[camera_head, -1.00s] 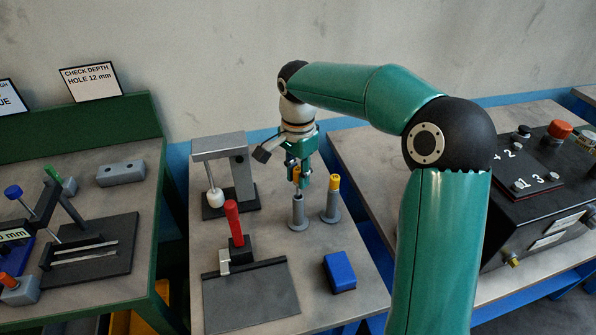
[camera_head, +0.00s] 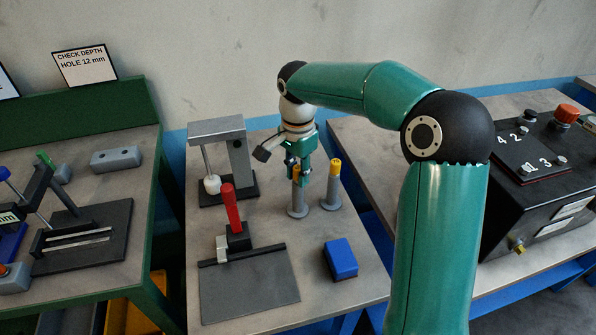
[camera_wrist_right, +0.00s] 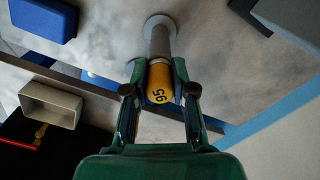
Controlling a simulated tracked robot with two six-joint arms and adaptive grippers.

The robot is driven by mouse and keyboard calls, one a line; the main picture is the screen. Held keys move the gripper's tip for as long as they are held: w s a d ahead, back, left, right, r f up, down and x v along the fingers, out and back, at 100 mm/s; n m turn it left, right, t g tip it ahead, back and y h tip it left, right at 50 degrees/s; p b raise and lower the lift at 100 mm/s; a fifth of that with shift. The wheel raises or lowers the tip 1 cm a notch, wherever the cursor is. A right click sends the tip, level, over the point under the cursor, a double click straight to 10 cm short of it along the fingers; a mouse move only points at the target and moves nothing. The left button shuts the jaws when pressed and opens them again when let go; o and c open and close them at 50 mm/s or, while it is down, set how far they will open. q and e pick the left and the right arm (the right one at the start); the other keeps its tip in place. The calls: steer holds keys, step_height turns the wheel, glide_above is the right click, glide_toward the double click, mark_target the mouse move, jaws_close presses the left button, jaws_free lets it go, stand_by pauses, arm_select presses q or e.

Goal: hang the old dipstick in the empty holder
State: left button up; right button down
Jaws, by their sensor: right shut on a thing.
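My right gripper (camera_head: 300,172) is shut on the yellow grip of a dipstick (camera_wrist_right: 159,84), which bears the number 95. In the right wrist view the grip lines up with a grey tube holder (camera_wrist_right: 160,38) on a round foot, and its end is at or very near the tube's mouth. The holder also shows in the head view (camera_head: 298,201). The dipstick's rod is not visible. A second grey holder (camera_head: 332,195) stands just to the right with a yellow-topped dipstick (camera_head: 335,169) in it. My left gripper is not in view.
On the same table are a blue block (camera_head: 341,259), a red-handled tool (camera_head: 231,210) on a dark plate (camera_head: 248,290), and a grey stand (camera_head: 238,165) behind. A black control box (camera_head: 530,185) is at the right. Clear table lies in front of the holders.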

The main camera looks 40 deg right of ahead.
steer(key=c, duration=0.9)
jaws_free()
step_height(320, 180, up, 12)
steer(key=shift+f, duration=0.25)
steer(key=shift+r, duration=0.2)
steer(key=shift+s, duration=0.1)
